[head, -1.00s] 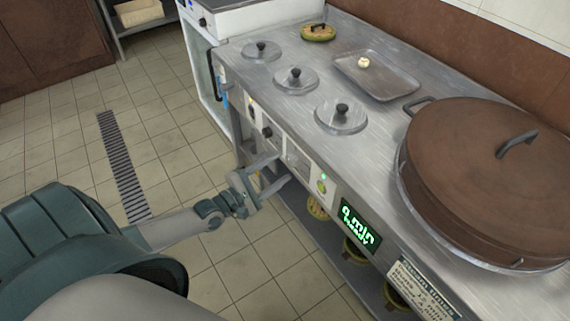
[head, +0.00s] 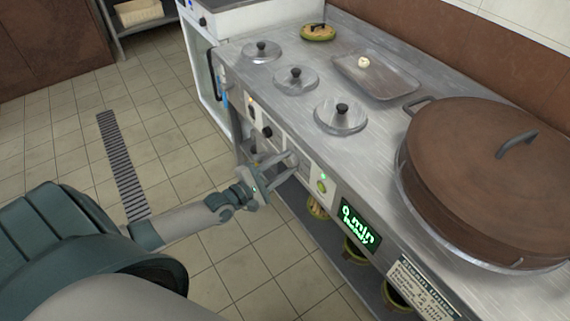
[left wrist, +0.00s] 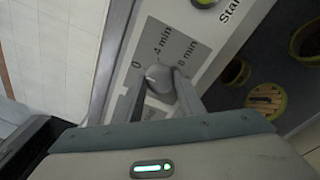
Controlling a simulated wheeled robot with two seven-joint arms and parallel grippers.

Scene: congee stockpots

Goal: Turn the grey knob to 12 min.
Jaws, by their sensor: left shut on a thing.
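The grey knob (left wrist: 158,77) shows in the left wrist view on a grey dial plate marked 0, 4 min and 8 min. No 12 min mark is visible; part of the dial is hidden by my gripper. My left gripper (left wrist: 160,86) is shut on the knob, one finger on each side. In the head view my left gripper (head: 284,164) is at the counter's front panel, mostly covering the knob. The green display (head: 360,226) appears to read 0 min, with a smaller, hard-to-read line below. My right gripper is not in view.
A green button (head: 322,186) sits on the panel right of the dial. The steel counter (head: 375,125) holds a large brown-lidded pot (head: 480,170), several small lids and a tray (head: 395,85). Below is a shelf with pots. The tiled floor at left is clear.

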